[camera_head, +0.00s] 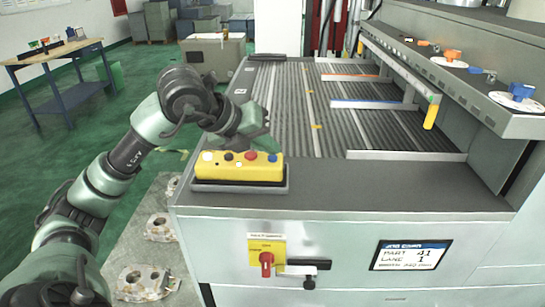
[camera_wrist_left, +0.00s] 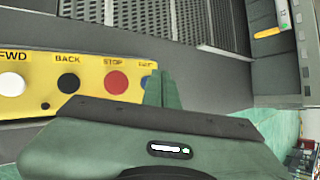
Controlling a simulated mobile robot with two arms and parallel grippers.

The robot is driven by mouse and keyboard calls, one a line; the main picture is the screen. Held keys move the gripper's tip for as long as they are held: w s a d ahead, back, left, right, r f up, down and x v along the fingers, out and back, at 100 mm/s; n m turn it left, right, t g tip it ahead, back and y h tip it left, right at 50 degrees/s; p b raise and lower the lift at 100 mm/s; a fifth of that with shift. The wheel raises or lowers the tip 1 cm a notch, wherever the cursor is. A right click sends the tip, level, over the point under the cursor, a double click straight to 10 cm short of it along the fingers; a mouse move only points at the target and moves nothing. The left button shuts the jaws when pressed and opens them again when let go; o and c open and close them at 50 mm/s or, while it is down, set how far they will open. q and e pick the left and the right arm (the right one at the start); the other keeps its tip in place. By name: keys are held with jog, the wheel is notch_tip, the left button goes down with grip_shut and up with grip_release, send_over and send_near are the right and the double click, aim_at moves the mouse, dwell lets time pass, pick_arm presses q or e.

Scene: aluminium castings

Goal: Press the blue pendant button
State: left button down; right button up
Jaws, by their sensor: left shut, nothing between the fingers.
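The yellow pendant (camera_head: 240,172) lies at the near left corner of the grey machine top, with white, black, red and blue buttons in a row. The blue button (camera_head: 273,158) is at its right end. In the left wrist view the blue button (camera_wrist_left: 146,82) is partly hidden by my fingers, beside the red STOP button (camera_wrist_left: 115,82). My left gripper (camera_head: 266,145) is shut and empty, just behind and above the pendant's right end. The fingertips also show in the left wrist view (camera_wrist_left: 162,80). I cannot tell whether they touch the button. My right gripper is not in view.
A ribbed conveyor bed (camera_head: 300,105) lies behind the pendant. A grey ledge (camera_head: 470,85) with coloured parts runs along the right. A red rotary switch (camera_head: 266,260) and a display (camera_head: 411,255) are on the front panel. Castings (camera_head: 145,282) lie at lower left.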

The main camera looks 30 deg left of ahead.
aim_at(269, 158)
pick_arm(q)
jog(key=shift+f, duration=0.25)
jog(key=shift+r, duration=0.1)
dwell(0.4)
jog(key=shift+r+p, duration=0.45)
jog(key=shift+r, duration=0.35)
notch_tip(269, 158, up, 5)
jog(key=p, duration=0.4)
